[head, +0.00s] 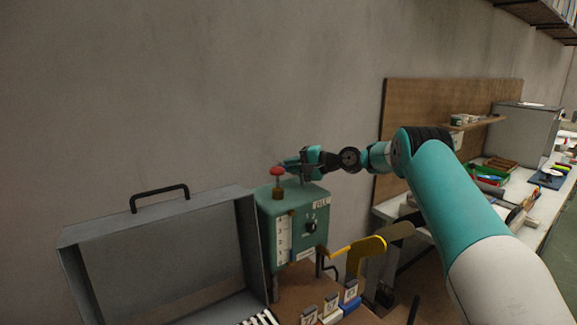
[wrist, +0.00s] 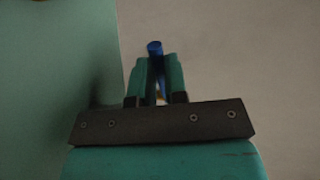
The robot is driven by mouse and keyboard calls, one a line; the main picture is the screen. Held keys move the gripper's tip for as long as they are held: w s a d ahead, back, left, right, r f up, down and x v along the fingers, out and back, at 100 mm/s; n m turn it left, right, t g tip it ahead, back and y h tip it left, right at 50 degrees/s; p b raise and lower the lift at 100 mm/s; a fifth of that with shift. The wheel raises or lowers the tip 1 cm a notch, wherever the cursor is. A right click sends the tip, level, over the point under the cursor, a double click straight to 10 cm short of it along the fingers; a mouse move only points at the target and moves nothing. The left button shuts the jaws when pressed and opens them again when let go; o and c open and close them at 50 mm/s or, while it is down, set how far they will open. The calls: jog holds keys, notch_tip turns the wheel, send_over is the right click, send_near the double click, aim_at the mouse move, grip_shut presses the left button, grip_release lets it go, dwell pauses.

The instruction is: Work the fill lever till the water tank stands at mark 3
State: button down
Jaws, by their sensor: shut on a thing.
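The green water tank box (head: 300,232) stands on the bench, with a white numbered gauge strip (head: 283,240) on its front. The water level is too small to read. My gripper (head: 290,164) is behind the tank's top, near the red knob. In the wrist view my gripper (wrist: 157,80) is shut on a blue-ended lever (wrist: 155,47) beside a green wall. The lever is hidden in the head view.
An open grey case (head: 160,255) with a black handle stands left of the tank. A grey wall is close behind.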

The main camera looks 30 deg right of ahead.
dwell(0.4)
jog(key=c, duration=1.1)
grip_release()
jog(key=shift+a, duration=0.1)
jog(key=shift+c, duration=0.2)
jog(key=p+v, duration=0.2)
jog(key=v, duration=1.5)
jog(key=shift+d, duration=0.25)
jog(key=shift+s, duration=0.1)
